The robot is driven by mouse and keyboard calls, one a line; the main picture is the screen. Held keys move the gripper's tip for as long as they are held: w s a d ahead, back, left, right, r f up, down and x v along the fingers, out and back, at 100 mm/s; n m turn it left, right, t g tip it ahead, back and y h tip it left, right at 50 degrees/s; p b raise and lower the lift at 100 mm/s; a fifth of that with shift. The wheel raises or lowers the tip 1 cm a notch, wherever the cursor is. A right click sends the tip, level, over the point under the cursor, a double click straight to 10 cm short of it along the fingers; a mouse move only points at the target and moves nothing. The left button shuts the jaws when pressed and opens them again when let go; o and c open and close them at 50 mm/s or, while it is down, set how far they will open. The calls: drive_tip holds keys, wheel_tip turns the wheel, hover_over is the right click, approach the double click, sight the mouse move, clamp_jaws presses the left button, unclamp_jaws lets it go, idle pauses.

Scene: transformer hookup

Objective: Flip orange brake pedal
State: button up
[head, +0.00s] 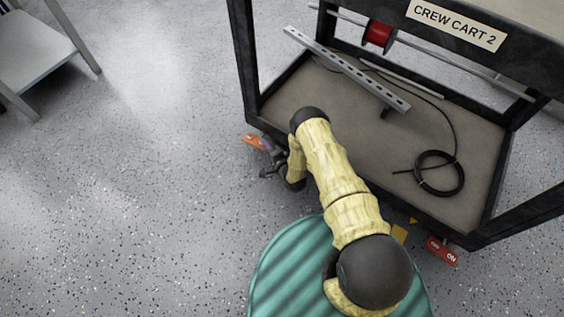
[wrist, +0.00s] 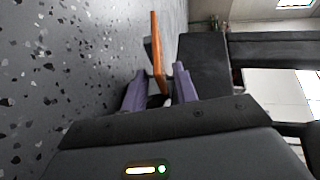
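The orange brake pedal (head: 254,141) sticks out low at the near left corner of the crew cart. In the wrist view the orange pedal (wrist: 158,45) shows as a narrow plate seen nearly edge-on. My gripper (head: 268,150) is beside the pedal in the head view. In the wrist view the two purple fingers of my gripper (wrist: 158,72) stand apart, with the pedal's near end between them. A gap shows on the left side; whether the right finger touches the pedal I cannot tell.
Floor to the left is clear; a grey table (head: 35,50) stands beyond.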

drive_tip(key=p+v, duration=0.6)
drive_tip(key=v, duration=0.9)
drive_tip(key=shift+s+p, duration=0.15)
drive_tip(key=shift+p, duration=0.15)
drive_tip(key=shift+d, duration=0.15)
